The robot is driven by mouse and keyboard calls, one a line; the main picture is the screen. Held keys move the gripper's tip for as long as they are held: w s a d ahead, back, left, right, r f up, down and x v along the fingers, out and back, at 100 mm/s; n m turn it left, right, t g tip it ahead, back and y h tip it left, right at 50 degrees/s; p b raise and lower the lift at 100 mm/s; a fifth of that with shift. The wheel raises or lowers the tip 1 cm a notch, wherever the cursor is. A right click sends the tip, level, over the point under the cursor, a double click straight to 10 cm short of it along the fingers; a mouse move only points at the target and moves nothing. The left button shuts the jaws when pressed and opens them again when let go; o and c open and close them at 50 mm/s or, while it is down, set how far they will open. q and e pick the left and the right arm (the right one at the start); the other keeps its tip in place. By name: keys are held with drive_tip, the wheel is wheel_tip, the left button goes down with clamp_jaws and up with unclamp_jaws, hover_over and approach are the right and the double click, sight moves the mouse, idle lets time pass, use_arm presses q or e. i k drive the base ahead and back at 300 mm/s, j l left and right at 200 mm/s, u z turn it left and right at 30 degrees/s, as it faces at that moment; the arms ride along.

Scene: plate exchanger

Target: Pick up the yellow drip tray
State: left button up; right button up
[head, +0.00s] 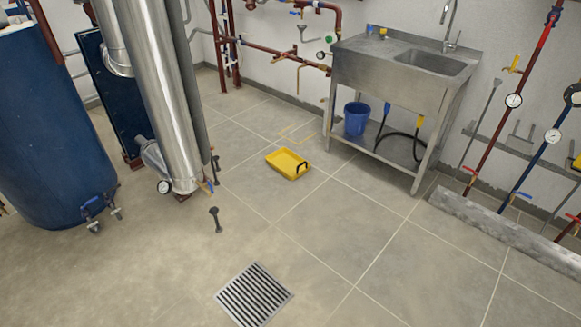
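The yellow drip tray (286,164) lies flat on the tiled floor near the middle of the head view. It is shallow, with a dark handle (301,168) at its right end. It stands apart from the steel sink table, to the left of it. Neither of my grippers shows in the head view, so nothing of mine is seen near the tray.
A steel sink table (400,75) with a blue bucket (356,118) on its lower shelf stands right of the tray. A blue tank (50,125) and silver pipes (160,90) stand left. A floor drain grate (254,296) lies in front. The floor around the tray is mostly clear.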

sight(285, 161)
drive_tip(key=i+l, duration=0.2)
drive_tip(key=i, duration=0.3)
drive_tip(key=i+l, duration=0.25)
drive_tip(key=i, duration=0.25)
